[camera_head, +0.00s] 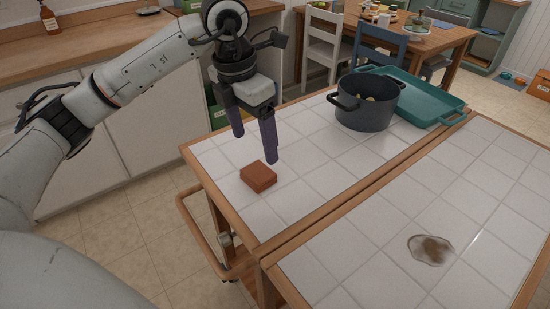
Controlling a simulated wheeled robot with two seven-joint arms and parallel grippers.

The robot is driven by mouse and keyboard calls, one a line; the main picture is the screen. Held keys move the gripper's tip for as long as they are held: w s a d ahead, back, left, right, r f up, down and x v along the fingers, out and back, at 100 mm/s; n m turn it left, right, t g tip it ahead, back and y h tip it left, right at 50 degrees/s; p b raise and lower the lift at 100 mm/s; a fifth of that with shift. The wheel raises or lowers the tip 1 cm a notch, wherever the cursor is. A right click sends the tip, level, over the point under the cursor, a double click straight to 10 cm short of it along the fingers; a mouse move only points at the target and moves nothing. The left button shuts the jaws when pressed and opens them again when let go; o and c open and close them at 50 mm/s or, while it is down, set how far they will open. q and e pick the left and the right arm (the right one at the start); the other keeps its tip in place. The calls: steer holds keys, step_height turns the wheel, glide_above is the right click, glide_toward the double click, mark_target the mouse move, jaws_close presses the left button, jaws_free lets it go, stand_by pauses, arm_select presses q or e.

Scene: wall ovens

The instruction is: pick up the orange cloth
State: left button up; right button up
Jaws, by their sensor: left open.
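The orange cloth (258,176) is a small folded, brownish-orange block. It lies flat on the white tiled top of the table (300,190), near the left edge. My left gripper (254,147) hangs above and slightly behind the cloth, with its purple fingers pointing down and spread apart. It is open and empty, and does not appear to touch the cloth. My right gripper is not in view.
A dark pot (365,105) stands at the back of the tiled top, beside a teal tray (420,98). A brown stain (431,249) marks the tiles at the right front. Tiles around the cloth are clear. Chairs and a dining table (425,40) stand behind.

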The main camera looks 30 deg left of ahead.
mark_target(258, 172)
arm_select(q)
steer(key=f, duration=0.3)
steer(key=shift+s+f, duration=0.2)
steer(key=shift+f, duration=0.05)
steer(key=shift+d+f, duration=0.1)
steer(key=shift+f, duration=0.25)
steer(key=f, duration=0.3)
steer(key=w+f+p, duration=0.1)
steer(key=f, duration=0.1)
steer(key=shift+f, duration=0.15)
steer(key=c, duration=1.2)
steer(key=shift+o, duration=0.2)
step_height(258, 172, up, 10)
steer(key=shift+b, duration=0.3)
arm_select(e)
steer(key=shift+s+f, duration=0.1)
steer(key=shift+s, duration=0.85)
